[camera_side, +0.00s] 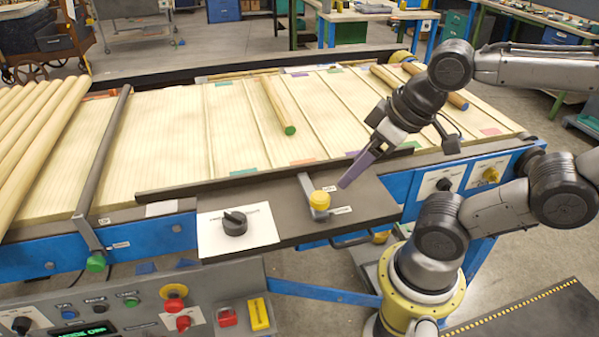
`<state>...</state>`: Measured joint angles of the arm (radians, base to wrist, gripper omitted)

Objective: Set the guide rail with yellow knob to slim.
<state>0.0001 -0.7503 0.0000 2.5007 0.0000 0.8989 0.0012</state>
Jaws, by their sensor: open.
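The yellow knob (320,200) sits on a short grey bar on the dark side plate (375,203) at the belt's near edge. Two small white labels lie beside it, one behind and one in front; their words are too small to read. A long dark guide rail (225,182) runs along the belt's near edge behind the knob; how it joins the grey bar is unclear. My gripper (344,184), with purple fingers, is open and empty. It points down and left, just right of and above the knob, apart from it. The fingers overlap in this view.
A black dial (234,223) on a white plate stands left of the knob. Another grey rail with a green knob (96,262) crosses the belt at left. Wooden rods (280,105) lie on the belt (175,140). A control panel (140,305) is in front.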

